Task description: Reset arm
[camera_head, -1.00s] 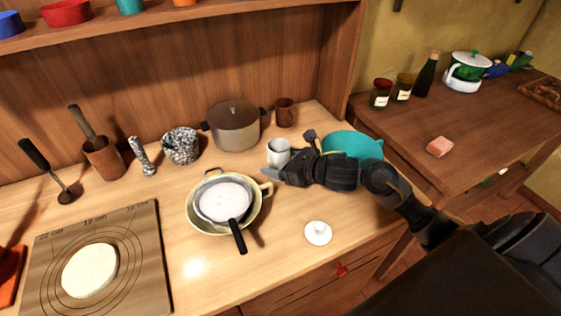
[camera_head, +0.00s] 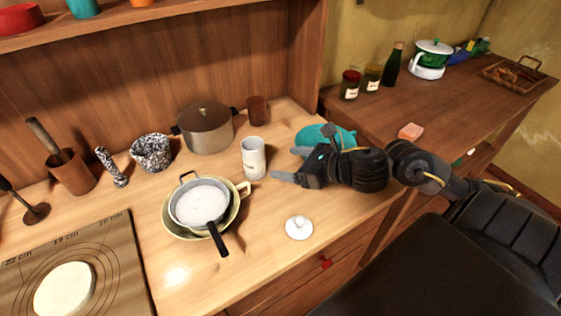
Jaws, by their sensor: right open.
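My right gripper (camera_head: 284,164) reaches in from the right over the wooden counter. Its two fingers are apart and point left, with nothing between them. A white cup or canister (camera_head: 254,158) stands upright just left of the fingertips, and a small gap shows between them. A teal bowl (camera_head: 322,137) sits behind my right gripper and is partly hidden by it. My left gripper is not in view.
A pan (camera_head: 203,204) with a black handle rests in a bowl. A white lid (camera_head: 299,228) lies near the front edge. A lidded pot (camera_head: 206,128) and brown cup (camera_head: 257,110) stand behind. A second table (camera_head: 450,105) holds jars and a bottle.

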